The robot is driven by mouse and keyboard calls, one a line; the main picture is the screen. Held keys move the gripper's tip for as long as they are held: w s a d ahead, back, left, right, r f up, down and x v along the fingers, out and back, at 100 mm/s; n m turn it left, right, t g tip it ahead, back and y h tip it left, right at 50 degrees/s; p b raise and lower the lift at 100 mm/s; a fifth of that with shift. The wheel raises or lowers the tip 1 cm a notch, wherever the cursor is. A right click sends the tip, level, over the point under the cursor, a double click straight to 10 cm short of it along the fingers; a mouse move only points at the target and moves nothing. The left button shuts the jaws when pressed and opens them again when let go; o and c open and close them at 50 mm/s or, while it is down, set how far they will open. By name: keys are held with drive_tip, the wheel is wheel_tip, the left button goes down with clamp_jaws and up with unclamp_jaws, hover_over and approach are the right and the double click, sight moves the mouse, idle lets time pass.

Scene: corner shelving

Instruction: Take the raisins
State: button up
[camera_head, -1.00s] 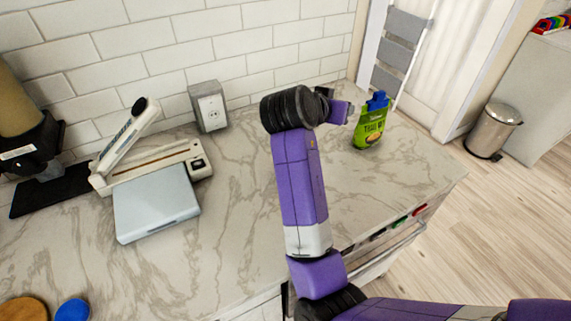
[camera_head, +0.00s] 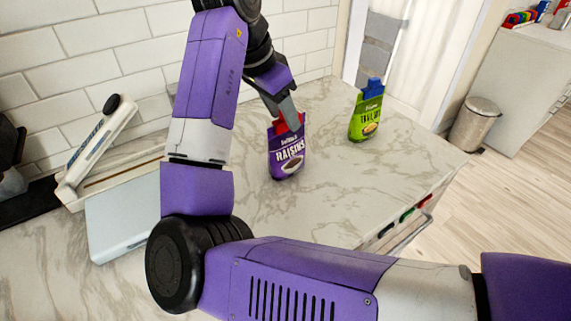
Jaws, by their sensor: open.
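The raisins are a purple pouch (camera_head: 287,158) with a red top, standing upright on the marble counter (camera_head: 330,205). My gripper (camera_head: 287,118) reaches down from above to the red top of the pouch. The fingers are open and overlap the top in the picture. I cannot tell whether they touch it or stand on both sides of it, as the far finger is hard to see.
A green pouch (camera_head: 366,112) with a blue top stands to the right, near the counter's far edge. A white laminator-like appliance (camera_head: 120,150) and a pale flat box (camera_head: 125,215) lie left, partly behind my arm.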

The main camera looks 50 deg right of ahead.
sight(286, 132)
drive_tip(key=shift+w+a+x, duration=0.1)
drive_tip(key=shift+a+x, duration=0.05)
drive_tip(key=shift+x, duration=1)
drive_tip(key=shift+w+a+x, duration=0.1)
drive_tip(key=shift+a+x, duration=0.05)
drive_tip(key=shift+x, duration=0.95)
drive_tip(key=shift+w+a+x, duration=0.1)
drive_tip(key=shift+a+x, duration=0.05)
drive_tip(key=shift+x, duration=1)
drive_tip(key=shift+f, duration=0.2)
clamp_jaws()
drive_tip(key=shift+d, duration=0.1)
